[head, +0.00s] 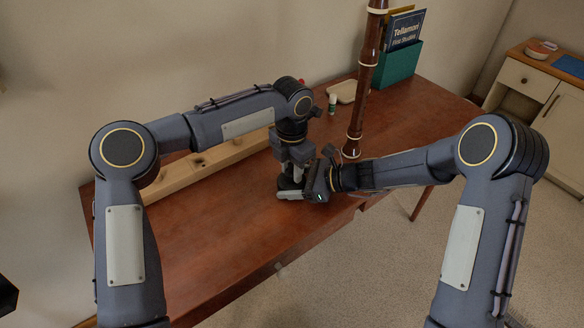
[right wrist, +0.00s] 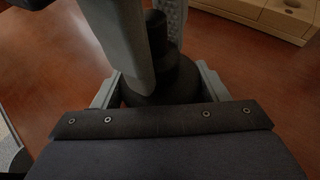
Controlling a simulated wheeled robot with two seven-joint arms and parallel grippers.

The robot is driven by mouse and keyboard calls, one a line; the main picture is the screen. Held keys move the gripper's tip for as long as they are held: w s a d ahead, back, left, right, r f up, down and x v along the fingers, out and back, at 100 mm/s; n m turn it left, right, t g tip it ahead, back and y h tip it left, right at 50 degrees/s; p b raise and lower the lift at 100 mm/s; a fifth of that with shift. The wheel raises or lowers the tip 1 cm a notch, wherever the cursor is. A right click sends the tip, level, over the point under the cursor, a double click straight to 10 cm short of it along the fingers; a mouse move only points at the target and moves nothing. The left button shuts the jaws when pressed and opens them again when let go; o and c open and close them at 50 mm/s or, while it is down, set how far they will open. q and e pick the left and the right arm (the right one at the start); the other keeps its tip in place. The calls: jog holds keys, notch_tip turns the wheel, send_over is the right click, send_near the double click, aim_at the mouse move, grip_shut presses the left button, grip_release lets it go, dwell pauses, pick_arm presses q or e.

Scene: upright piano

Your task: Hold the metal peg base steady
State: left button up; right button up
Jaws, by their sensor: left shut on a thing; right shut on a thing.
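The metal peg base (right wrist: 165,85) is a dark, round, stepped piece with a thick upright peg, standing on the table. In the head view it shows only as a dark patch (head: 286,183) between my grippers. My right gripper (right wrist: 158,88) is shut on the lower disc, one finger on each side, reaching in low from the right; in the head view it (head: 292,192) partly covers the base. My left gripper (head: 292,172) points down from above and is shut at the upper part of the base. Its fingers hide part of the peg in the right wrist view.
A tall brown wind instrument (head: 368,70) stands upright behind my right forearm. A long pale wooden block with holes (head: 215,158) lies along the wall. A teal holder with books (head: 398,64), a small tube (head: 332,103) and a cream pad (head: 343,91) are behind. The front tabletop (head: 225,235) is clear.

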pick_arm(q)
jog(key=o, duration=0.9)
jog(key=shift+o, duration=0.2)
jog(key=shift+r, duration=2.3)
jog(key=shift+c, duration=0.3)
